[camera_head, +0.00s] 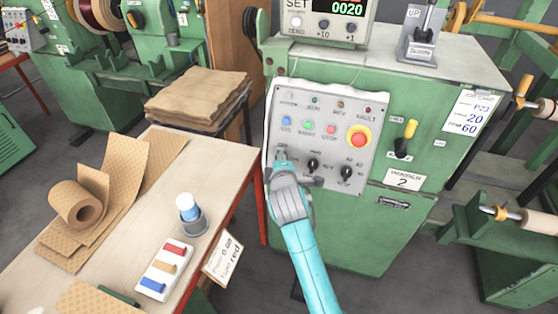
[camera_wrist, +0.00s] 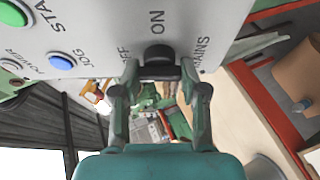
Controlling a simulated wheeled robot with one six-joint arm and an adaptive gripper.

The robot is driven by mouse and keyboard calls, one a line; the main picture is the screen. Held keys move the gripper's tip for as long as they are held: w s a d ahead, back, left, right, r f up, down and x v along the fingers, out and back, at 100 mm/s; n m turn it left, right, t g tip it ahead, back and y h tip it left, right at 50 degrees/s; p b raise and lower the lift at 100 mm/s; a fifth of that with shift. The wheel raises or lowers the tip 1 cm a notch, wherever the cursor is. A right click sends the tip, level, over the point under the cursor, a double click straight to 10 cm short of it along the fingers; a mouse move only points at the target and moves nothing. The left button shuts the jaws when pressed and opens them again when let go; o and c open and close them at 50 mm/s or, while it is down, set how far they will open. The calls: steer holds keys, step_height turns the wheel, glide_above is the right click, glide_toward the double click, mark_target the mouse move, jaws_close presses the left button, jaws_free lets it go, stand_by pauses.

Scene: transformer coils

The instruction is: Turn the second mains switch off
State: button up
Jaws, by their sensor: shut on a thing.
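The mains switch (camera_wrist: 158,56) is a black knob on the grey control panel (camera_wrist: 105,30) in the wrist view. OFF, ON and MAINS are printed around it. My gripper (camera_wrist: 161,76) has one finger on each side of the knob and is shut on it. Which way the knob points cannot be told. In the head view, my gripper (camera_head: 281,162) is at the lower left of the panel (camera_head: 326,97) and mostly hides the switch. The green machine carries a WINDER 2 plate (camera_head: 403,179).
Two more black knobs, one of them here (camera_head: 313,164), sit right of my gripper. Above are coloured buttons and a red emergency stop (camera_head: 358,136). A lever (camera_head: 404,137) stands farther right. A bench (camera_head: 154,220) with paper and a cup (camera_head: 190,213) is at left.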

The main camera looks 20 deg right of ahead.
stand_by(0.4)
steer(key=o, duration=1.2)
steer(key=shift+c, duration=0.2)
steer(key=v, duration=1.2)
